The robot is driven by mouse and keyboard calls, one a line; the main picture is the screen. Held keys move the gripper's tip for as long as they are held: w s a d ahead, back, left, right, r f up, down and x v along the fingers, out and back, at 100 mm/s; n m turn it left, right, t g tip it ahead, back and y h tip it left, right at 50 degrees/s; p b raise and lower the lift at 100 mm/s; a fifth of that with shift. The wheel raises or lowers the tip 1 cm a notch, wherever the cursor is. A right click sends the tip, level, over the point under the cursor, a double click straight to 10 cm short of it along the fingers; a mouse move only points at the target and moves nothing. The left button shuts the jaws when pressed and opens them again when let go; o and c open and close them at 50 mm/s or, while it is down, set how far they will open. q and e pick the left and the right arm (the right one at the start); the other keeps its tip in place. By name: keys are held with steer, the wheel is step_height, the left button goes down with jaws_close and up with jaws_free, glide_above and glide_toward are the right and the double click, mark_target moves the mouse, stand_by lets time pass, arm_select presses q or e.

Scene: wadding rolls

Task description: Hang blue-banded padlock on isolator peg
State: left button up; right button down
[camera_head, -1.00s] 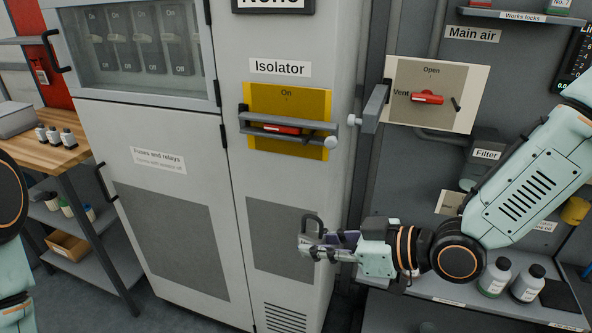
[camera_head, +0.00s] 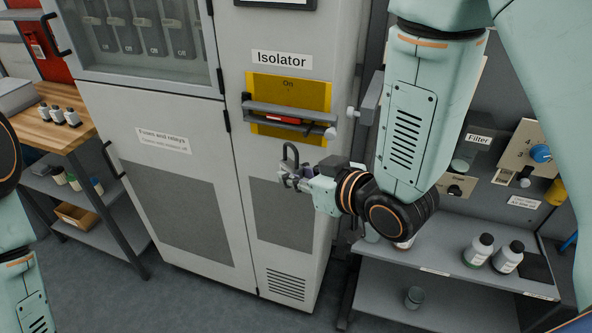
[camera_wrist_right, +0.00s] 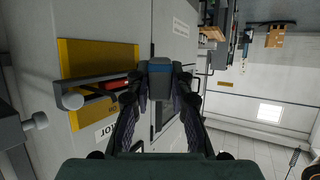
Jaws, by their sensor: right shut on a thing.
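The isolator is a yellow plate (camera_head: 290,90) on the grey cabinet, with a red handle (camera_head: 287,119) behind a grey bar (camera_head: 280,113). A pale round-ended peg (camera_head: 330,133) sticks out at the bar's right end; it also shows in the right wrist view (camera_wrist_right: 72,101). My right gripper (camera_head: 288,180) is shut on the padlock, below and left of the peg and apart from it. The padlock's dark shackle (camera_head: 290,153) points up. In the right wrist view the padlock's grey body with a blue band (camera_wrist_right: 160,68) sits between the fingertips. My left gripper is out of view.
A second pale knob (camera_head: 352,112) on a grey bracket stands right of the isolator. A shelf with bottles (camera_head: 480,250) is at the lower right. A wooden bench (camera_head: 75,135) is at the left. The cabinet front below the isolator is clear.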

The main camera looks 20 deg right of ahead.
steer(key=shift+w+d, duration=0.6)
steer(key=shift+d, duration=0.1)
steer(key=w+d+f, duration=0.1)
steer(key=w+d, duration=0.3)
steer(key=w, duration=0.2)
steer(key=shift+w+d+f+b, duration=0.15)
steer(key=shift+w+f+b, duration=0.15)
stand_by(0.5)
stand_by(0.6)
steer(key=c, duration=1.1)
jaws_free()
steer(key=shift+f, duration=0.1)
